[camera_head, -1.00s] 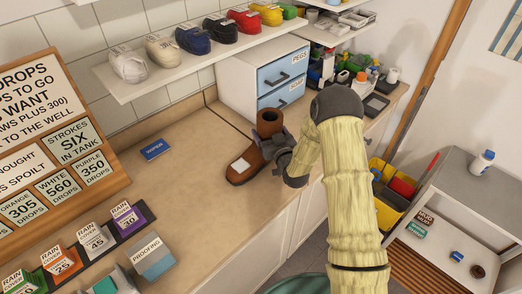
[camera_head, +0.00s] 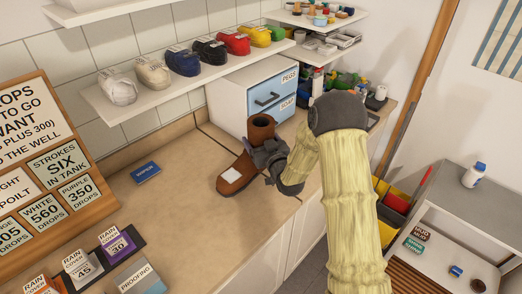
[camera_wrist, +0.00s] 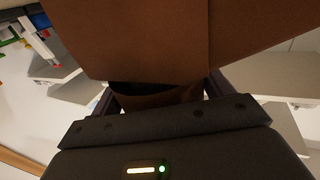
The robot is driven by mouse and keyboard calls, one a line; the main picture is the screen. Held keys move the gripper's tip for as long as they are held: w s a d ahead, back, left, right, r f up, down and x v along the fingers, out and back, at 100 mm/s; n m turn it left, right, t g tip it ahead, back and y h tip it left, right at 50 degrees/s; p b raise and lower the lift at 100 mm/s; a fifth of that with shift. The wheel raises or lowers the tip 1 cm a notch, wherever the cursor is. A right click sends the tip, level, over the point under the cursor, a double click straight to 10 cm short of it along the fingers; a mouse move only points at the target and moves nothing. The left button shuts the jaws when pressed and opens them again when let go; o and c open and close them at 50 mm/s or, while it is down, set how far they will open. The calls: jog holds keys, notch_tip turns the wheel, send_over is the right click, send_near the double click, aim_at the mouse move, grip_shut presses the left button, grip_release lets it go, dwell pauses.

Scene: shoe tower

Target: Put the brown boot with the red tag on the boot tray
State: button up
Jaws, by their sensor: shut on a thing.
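A brown boot (camera_head: 238,171) with a white label on its toe is at the right part of the wooden counter, in front of the drawer unit. My gripper (camera_head: 266,160) is shut on the boot from its right side, at the shaft. In the wrist view the brown boot (camera_wrist: 150,40) fills the top middle, between the two fingers of my gripper (camera_wrist: 158,95). I cannot tell whether its sole touches the counter. No red tag shows on it from here. I cannot make out a boot tray in these views.
A blue card (camera_head: 146,173) lies on the counter (camera_head: 185,205) left of the boot. A drawer unit (camera_head: 262,92) stands behind. Several shoes line the shelf (camera_head: 150,108) above. A grey shelf unit (camera_head: 455,210) and a yellow bin (camera_head: 384,205) are at the right.

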aim_at(257, 124)
jog(key=shift+r+b, duration=0.35)
jog(key=shift+r, duration=1.95)
jog(key=shift+w, duration=0.1)
